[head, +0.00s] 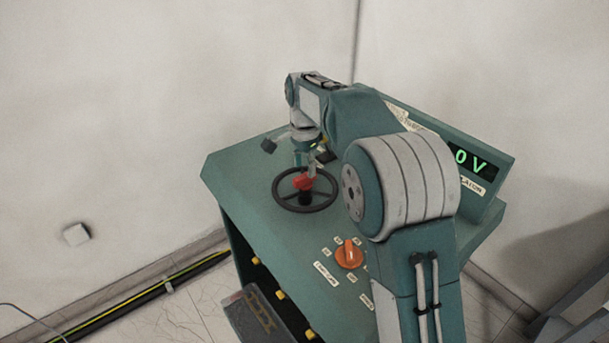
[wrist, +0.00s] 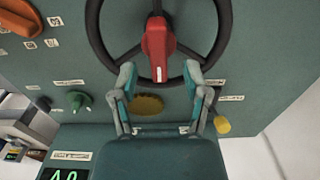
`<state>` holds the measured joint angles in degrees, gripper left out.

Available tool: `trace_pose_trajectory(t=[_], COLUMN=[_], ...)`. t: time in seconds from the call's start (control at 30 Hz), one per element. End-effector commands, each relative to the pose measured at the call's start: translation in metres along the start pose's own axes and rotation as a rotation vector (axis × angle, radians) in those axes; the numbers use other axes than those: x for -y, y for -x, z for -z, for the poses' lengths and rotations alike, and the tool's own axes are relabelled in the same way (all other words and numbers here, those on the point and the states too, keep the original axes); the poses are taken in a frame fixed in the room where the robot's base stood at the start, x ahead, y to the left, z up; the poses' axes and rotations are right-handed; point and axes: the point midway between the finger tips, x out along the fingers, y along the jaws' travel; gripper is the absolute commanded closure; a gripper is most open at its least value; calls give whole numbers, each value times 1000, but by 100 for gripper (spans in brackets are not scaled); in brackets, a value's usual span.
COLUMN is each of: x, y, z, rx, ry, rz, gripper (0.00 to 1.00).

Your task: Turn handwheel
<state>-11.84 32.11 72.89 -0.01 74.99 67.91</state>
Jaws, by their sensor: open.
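The handwheel is a black spoked wheel with a red piece at its centre, set on the teal console. It shows in the head view (head: 290,207) and at the top of the wrist view (wrist: 96,38), where its upper part is cut off. My gripper (head: 308,169) is above the wheel in the head view, its fingers small and partly hard to make out. In the wrist view my gripper (wrist: 160,75) is open, with a fingertip on either side of the lower end of the red centre piece (wrist: 157,45). Contact cannot be told.
The teal console (head: 240,170) carries an orange knob (head: 348,254) and a green lit display (head: 470,160). The wrist view shows a green knob (wrist: 80,101), a yellow knob (wrist: 222,126) and a gold disc (wrist: 148,104) near the wheel. A wall stands behind the console.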

Motion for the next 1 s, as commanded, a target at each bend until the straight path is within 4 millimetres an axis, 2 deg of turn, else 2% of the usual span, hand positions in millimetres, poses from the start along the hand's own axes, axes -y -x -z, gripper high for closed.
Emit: trace_pose_trajectory(t=[0.1, 0.2, 0.53, 0.57, 0.6, 0.7, 1.0], x=[0, 0, 0, 0, 0, 0, 1], y=[-18, -27, -32, -32, -32, -32, -33], z=[0, 0, 0, 0, 0, 0, 0], rx=[1, 0, 0, 0, 0, 0, 0], ry=[0, 0, 1, 1, 1, 1, 6], rz=[-3, -1, 1, 1, 1, 0, 2], gripper=[40, 40, 40, 44, 62, 100, 100])
